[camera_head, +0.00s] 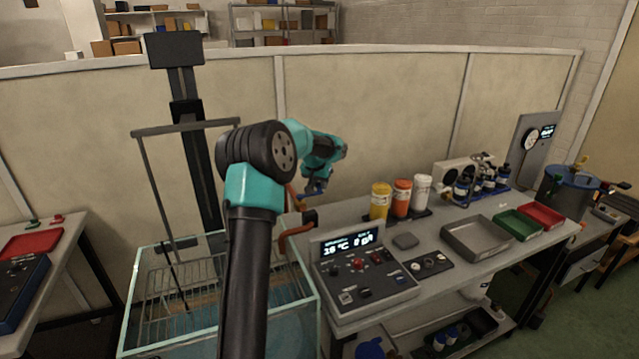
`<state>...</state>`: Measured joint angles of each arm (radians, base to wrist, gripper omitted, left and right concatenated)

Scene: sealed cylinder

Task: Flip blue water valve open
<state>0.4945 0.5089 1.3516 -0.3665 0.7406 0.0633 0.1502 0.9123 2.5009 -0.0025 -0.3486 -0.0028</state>
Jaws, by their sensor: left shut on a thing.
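My left arm rises from the bottom and bends right at the elbow. My left gripper (317,188) is small and partly hidden by its own wrist, above the back left corner of the grey bench. It is shut on a small dark blue part, the blue water valve (319,186), beside an orange-brown pipe (297,235). The valve is too small and covered to tell how far it is turned. My right gripper is not in view.
A clear glass tank (140,290) with a wire rack stands left of the bench. A control box (365,270) with a lit display sits at the bench's front left. Yellow (380,201), orange (401,198) and white (421,192) bottles stand behind it. A grey tray (480,238) lies further right.

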